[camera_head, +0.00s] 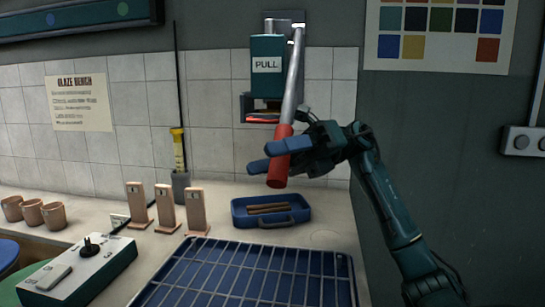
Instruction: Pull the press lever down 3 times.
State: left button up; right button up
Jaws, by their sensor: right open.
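The press (266,75) is a teal box marked PULL, fixed to the tiled wall at the upper middle. Its lever (292,85) is a silver rod that runs from the upper right of the box down to a red handle (277,172). The lever hangs down, slightly tilted. My right gripper (262,158) is at the red handle, with its blue fingers open around or beside it; whether they touch it cannot be told. My left gripper is not in view.
A blue tray (296,217) with brown sticks stands on the bench below. A wire rack (245,280) lies in front. Several upright tan tiles (166,207), clay cups (54,215) and a grey control box (107,263) are to the left.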

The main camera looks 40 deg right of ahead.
jog(key=shift+a, duration=0.1)
grip_shut()
dwell(0.5)
